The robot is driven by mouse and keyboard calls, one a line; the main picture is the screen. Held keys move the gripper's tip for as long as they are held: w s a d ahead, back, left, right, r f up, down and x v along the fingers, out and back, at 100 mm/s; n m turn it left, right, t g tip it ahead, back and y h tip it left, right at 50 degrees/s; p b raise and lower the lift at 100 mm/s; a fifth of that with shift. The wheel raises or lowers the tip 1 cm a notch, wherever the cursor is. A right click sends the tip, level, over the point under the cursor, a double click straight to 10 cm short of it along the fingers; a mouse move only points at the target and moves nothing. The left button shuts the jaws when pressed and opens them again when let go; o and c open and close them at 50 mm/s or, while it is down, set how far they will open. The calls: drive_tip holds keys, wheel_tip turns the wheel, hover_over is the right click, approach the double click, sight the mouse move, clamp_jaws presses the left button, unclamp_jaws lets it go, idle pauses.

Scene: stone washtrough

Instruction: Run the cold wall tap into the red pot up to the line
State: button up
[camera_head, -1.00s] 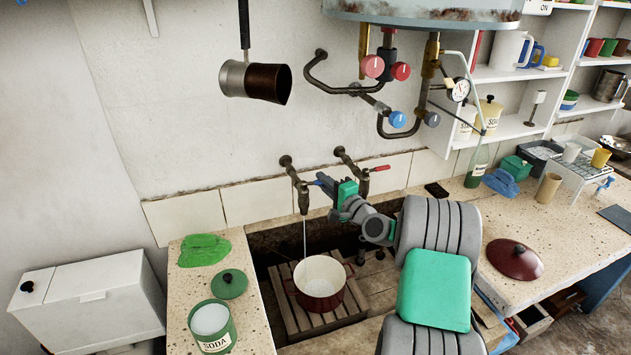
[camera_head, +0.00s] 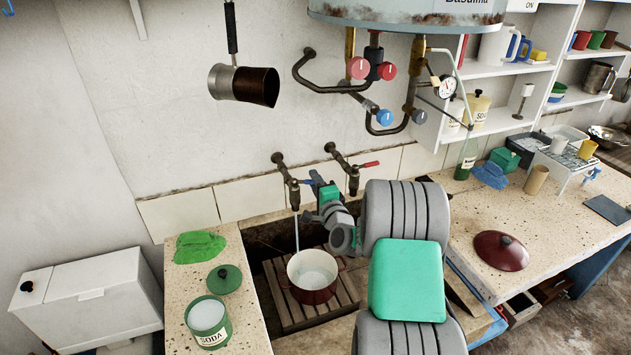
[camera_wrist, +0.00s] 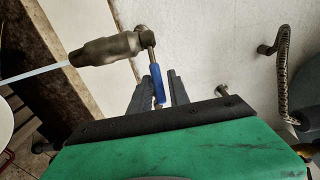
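The red pot (camera_head: 313,292), pale inside, stands in the trough under the left wall tap (camera_head: 293,194). A stream of water (camera_head: 297,235) runs from this tap into the pot. Some water seems to lie in the pot; I cannot make out a line or the exact level. The tap's blue lever (camera_wrist: 157,85) lies between the two fingers of my gripper (camera_wrist: 159,82) in the wrist view. The fingers are apart, with a gap beside the lever. In the head view my gripper (camera_head: 318,184) is at the tap, its fingers mostly hidden.
The pot rests on a wooden slatted rack (camera_head: 285,314). A red-levered tap (camera_head: 353,178) is just right of my gripper. Pipes and valves (camera_head: 385,117) hang above. A soda tin (camera_head: 210,322), green lid (camera_head: 224,279) and green cloth (camera_head: 199,247) lie on the left counter; a dark red lid (camera_head: 501,251) is right.

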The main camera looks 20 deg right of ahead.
drive_tip(key=shift+o, duration=0.9)
drive_tip(key=shift+s+f, duration=0.15)
drive_tip(key=s+a+b, duration=0.1)
drive_tip(key=s+b, duration=0.2)
drive_tip(key=s, duration=0.4)
drive_tip(key=shift+s, duration=0.2)
drive_tip(key=shift+w+d, duration=0.15)
idle(5.9)
